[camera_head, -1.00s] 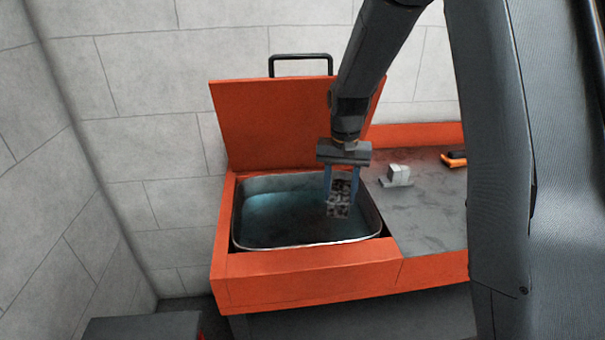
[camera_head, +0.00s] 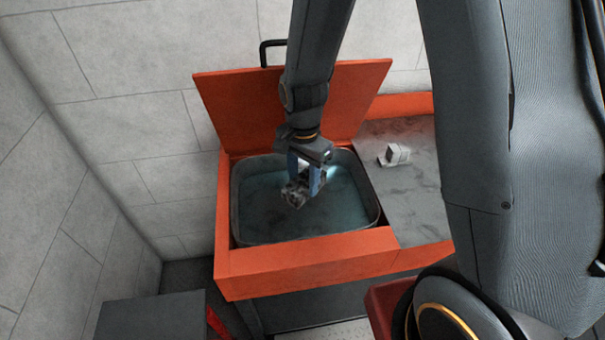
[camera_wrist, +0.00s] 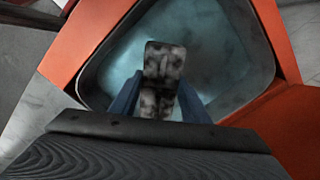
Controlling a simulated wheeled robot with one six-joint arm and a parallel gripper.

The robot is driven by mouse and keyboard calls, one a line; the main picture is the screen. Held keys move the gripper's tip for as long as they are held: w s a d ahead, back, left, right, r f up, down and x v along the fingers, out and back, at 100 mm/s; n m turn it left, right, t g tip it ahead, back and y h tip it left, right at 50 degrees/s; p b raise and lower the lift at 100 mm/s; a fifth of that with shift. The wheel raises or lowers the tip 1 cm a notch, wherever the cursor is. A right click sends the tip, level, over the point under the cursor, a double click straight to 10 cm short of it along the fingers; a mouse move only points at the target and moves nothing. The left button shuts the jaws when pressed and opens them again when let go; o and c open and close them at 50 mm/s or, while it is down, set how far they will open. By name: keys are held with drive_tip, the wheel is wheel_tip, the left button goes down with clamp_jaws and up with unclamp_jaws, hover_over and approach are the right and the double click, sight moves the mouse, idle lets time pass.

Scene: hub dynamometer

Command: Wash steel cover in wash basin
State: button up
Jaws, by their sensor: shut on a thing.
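The wash basin (camera_head: 240,208) is a dark tub with bluish liquid, set in an orange cabinet with its lid raised. My gripper (camera_head: 308,185) points down over the basin and is shut on the steel cover (camera_head: 295,194). The cover is a small block with dark, blotchy marks. In the wrist view the steel cover (camera_wrist: 163,80) sits between the blue fingers of my gripper (camera_wrist: 158,105), with the basin (camera_wrist: 262,62) around and behind it. I cannot tell whether the cover touches the liquid.
The orange lid (camera_head: 245,105) stands open behind the basin. A grey worktop (camera_head: 410,190) to the right holds a small pale block (camera_head: 394,154). The orange front rim (camera_head: 310,258) borders the basin. A dark grey box (camera_head: 150,315) stands at lower left.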

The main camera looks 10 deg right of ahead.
drive_tip(key=shift+f+b, duration=5.65)
drive_tip(key=shift+f, duration=1.15)
drive_tip(key=shift+r, duration=0.15)
drive_tip(key=shift+r+p, duration=5.65)
drive_tip(key=shift+r, duration=0.75)
